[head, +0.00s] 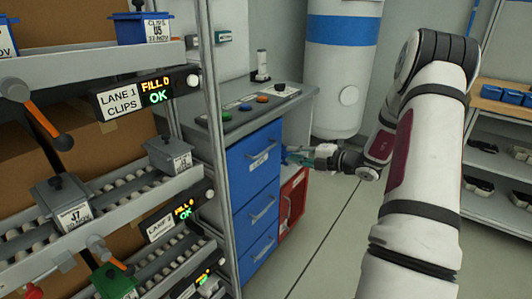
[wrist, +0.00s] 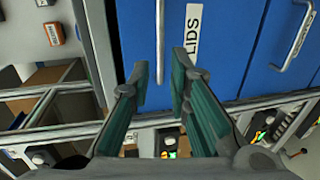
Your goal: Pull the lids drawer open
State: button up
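The lids drawer (wrist: 228,62) has a blue front with a white "LIDS" label (wrist: 192,32) in the wrist view. Its metal bar handle (wrist: 160,35) runs upright in that picture, beside the label. My gripper (wrist: 161,78) is open, with its two green-padded fingers apart. In the picture the handle lies in line with the gap between the fingertips; I see no contact. The drawer looks shut.
A neighbouring blue drawer with a handle (wrist: 293,42) is close by. A red front (head: 293,198) is below my gripper. The roller rack (head: 130,200) stands at left, a white cylinder (head: 342,70) behind, and shelves (head: 500,150) at right. The floor (head: 325,240) before the cabinet is clear.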

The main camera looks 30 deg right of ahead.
aim_at(268, 150)
jog(key=b+x, duration=0.2)
jog(key=x, duration=0.9)
jog(key=shift+w+a, duration=0.1)
jog(key=shift+w, duration=0.15)
grip_shut()
